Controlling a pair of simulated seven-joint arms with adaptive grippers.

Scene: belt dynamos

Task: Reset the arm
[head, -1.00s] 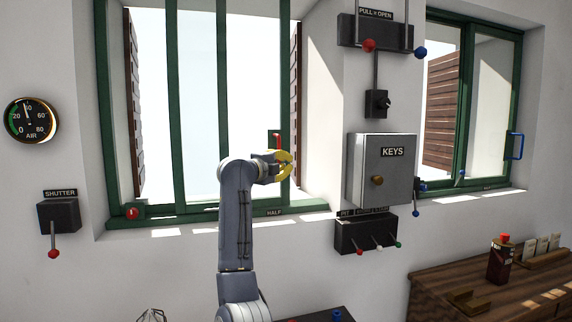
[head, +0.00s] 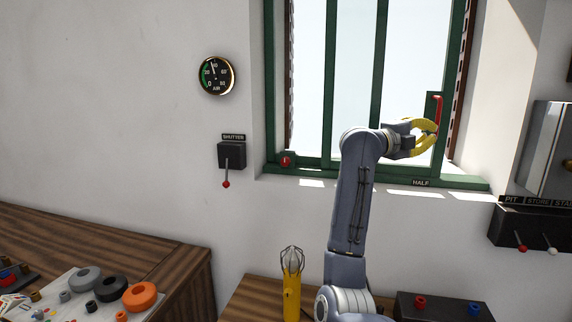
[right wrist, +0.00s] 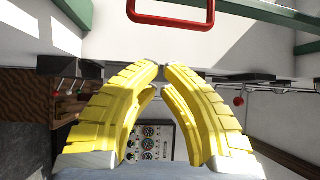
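My right gripper (head: 436,130) is at the lower right of the barred window. Its yellow fingers curve together, and the tips almost meet with nothing seen between them; the tips also show in the right wrist view (right wrist: 163,68). The red window handle (head: 438,108) is upright on the green frame, close to the fingertips. In the right wrist view the red handle (right wrist: 172,20) lies beyond the fingertips, outside the fingers. My right arm rises from the lower middle of the head view. My left gripper is not in view.
A green window frame (head: 330,168) with a HALF label (head: 421,183) stands behind the arm. The shutter lever (head: 226,172) and an air gauge (head: 216,75) are on the wall at left. A yellow caged lamp (head: 291,284) stands upright left of the arm base. Wooden benches line the front.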

